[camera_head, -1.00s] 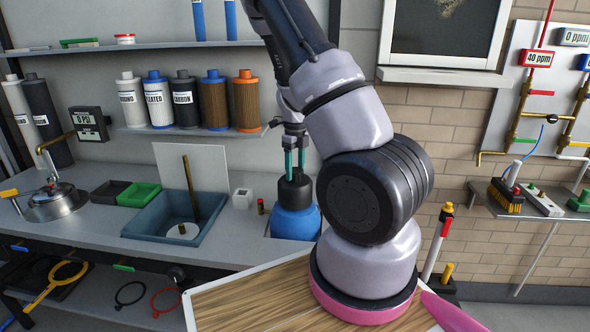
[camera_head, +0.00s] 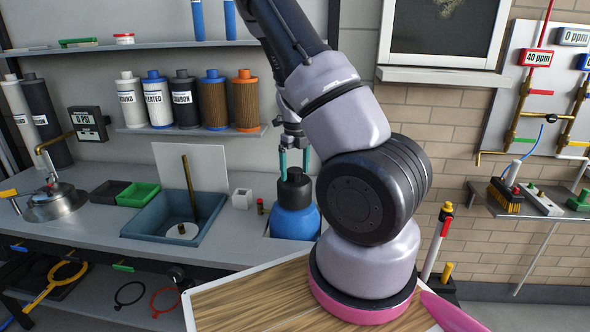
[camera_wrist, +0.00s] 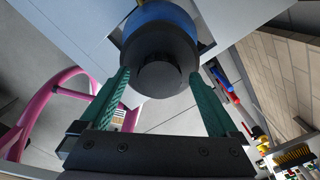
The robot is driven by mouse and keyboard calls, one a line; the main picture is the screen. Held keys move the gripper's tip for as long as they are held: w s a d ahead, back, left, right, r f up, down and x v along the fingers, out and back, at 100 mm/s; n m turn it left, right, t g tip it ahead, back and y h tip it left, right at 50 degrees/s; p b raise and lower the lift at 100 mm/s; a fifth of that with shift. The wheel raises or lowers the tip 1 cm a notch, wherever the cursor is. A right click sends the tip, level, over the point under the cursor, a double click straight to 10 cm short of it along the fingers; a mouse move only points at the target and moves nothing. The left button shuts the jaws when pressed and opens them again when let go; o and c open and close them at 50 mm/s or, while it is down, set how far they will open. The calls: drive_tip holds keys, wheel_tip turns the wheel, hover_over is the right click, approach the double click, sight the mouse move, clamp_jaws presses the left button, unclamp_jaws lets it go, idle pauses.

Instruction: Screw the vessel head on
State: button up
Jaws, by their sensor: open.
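The blue vessel (camera_head: 294,221) stands upright at the right end of the workbench, with the black vessel head (camera_head: 294,188) on top of it. My gripper (camera_head: 294,162) is right above the head, its green fingers pointing down and open. In the wrist view the black head (camera_wrist: 160,62) shows with the blue vessel (camera_wrist: 160,17) behind it. The open fingers of my gripper (camera_wrist: 162,95) stand on either side, apart from the head. How tightly the head sits on the vessel cannot be told.
A blue-grey basin (camera_head: 150,226) with an upright brass rod lies left of the vessel. Labelled canisters (camera_head: 186,100) line the shelf behind. My arm hides the bench's right side.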

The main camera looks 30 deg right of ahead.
wheel_tip(320, 180, up, 11)
drive_tip(key=s+a+r+n+t, duration=0.2)
drive_tip(key=s+a+r+n, duration=0.2)
drive_tip(key=n, duration=0.6)
drive_tip(key=s+a+r+n+t+y, duration=0.1)
drive_tip(key=s+a+r+n+t, duration=0.1)
drive_tip(key=s+a+r+n, duration=0.3)
drive_tip(key=s+a+r+n+t+y, duration=0.1)
drive_tip(key=s+a+r+n+t, duration=0.2)
drive_tip(key=s+r+n, duration=0.7)
wheel_tip(320, 180, up, 4)
drive_tip(key=a+n, duration=0.1)
drive_tip(key=n, duration=0.3)
drive_tip(key=shift+s+a+f+n, duration=0.2)
drive_tip(key=shift+s+n, duration=0.1)
drive_tip(key=shift+c, duration=0.3)
